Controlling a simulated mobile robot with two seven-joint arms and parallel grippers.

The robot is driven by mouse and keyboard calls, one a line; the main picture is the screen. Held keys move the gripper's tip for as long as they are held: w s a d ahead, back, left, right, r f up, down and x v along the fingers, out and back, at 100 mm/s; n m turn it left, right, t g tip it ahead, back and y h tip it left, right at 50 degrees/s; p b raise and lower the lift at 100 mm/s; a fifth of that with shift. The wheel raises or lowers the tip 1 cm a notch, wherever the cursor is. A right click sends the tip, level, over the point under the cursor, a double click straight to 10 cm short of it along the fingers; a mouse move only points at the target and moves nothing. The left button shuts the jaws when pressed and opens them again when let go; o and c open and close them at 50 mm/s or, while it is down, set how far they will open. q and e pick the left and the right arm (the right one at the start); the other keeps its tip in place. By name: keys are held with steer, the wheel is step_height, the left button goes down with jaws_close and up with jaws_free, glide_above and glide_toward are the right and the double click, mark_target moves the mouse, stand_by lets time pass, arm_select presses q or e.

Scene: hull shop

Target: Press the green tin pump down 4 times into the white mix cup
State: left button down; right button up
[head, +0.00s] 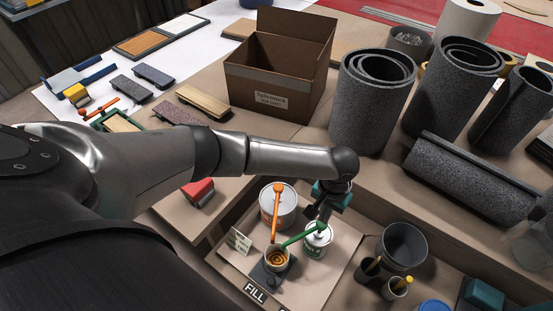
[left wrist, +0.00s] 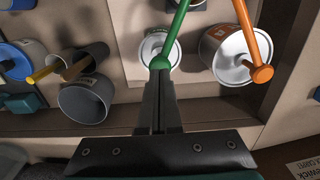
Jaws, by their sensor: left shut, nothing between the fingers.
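The green tin (head: 318,243) is a small white can with a green pump (head: 300,239), whose long spout reaches left over the white mix cup (head: 276,256). The cup stands on a dark pad and holds orange-brown contents. My left gripper (head: 312,212) is shut and empty, just above the green pump head. In the left wrist view, the fingertips (left wrist: 159,78) are close to the round green pump head (left wrist: 160,63); I cannot tell whether they touch. My right gripper is not in view.
An orange-pump tin (head: 280,213) stands behind and left, its orange spout also pointing at the cup. A small card (head: 239,241) is left of the cup. A grey bucket (head: 403,246) and brush cups stand at the right. A cardboard box (head: 278,75) and grey rolls (head: 371,100) stand behind.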

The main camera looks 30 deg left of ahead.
arm_select(q)
steer(key=shift+f, duration=0.15)
steer(key=shift+f+b, duration=0.8)
steer(key=shift+f, duration=0.55)
steer(key=shift+r, duration=0.1)
steer(key=shift+r+p, duration=1.45)
steer(key=shift+p, duration=0.25)
steer(key=shift+f, duration=0.15)
